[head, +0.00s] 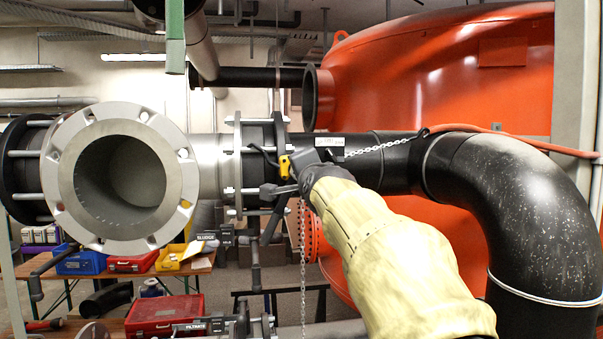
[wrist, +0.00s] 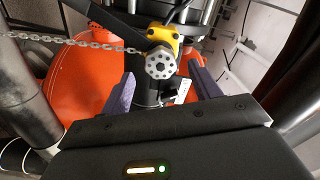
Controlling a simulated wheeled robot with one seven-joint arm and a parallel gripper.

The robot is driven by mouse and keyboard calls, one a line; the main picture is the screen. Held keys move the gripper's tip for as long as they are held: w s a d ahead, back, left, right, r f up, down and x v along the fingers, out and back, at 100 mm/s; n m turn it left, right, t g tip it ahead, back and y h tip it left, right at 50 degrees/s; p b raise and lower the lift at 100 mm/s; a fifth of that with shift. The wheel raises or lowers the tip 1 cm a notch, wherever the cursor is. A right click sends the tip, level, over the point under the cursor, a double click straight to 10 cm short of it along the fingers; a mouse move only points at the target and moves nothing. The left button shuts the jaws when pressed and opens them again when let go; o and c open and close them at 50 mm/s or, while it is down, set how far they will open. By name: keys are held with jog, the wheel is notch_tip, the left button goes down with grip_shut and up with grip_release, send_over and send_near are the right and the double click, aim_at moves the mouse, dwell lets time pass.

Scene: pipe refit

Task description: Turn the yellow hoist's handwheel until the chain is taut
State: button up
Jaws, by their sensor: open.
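The yellow hoist (head: 285,167) hangs by the flanged pipe joint, partly hidden by my gripper. It also shows in the wrist view (wrist: 163,33). Its handwheel (wrist: 160,65) is a grey disc with a ring of holes, facing the wrist camera; I cannot make it out in the head view. The chain (head: 383,147) runs from the hoist side up right to the black pipe; in the wrist view (wrist: 70,41) it sags slightly. My gripper (wrist: 161,70) is open, its purple fingers on either side of the handwheel in the picture. I see no clear contact.
A black elbow pipe (head: 510,190) fills the right, before a large orange vessel (head: 440,70). A grey flanged pipe end (head: 165,180) stands left. A loose chain (head: 303,265) hangs below the hoist. Bins and a red toolbox (head: 165,314) sit on benches lower left.

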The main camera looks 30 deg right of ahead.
jog(key=b+v, duration=0.7)
jog(key=v, duration=0.5)
jog(key=shift+f, duration=0.2)
jog(key=b+v, duration=0.1)
jog(key=b, duration=0.2)
jog(key=shift+s+a+r, duration=0.1)
jog(key=shift+s+r, duration=0.05)
jog(key=shift+s, duration=0.25)
jog(key=shift+s+r, duration=0.1)
jog(key=shift+s, duration=0.05)
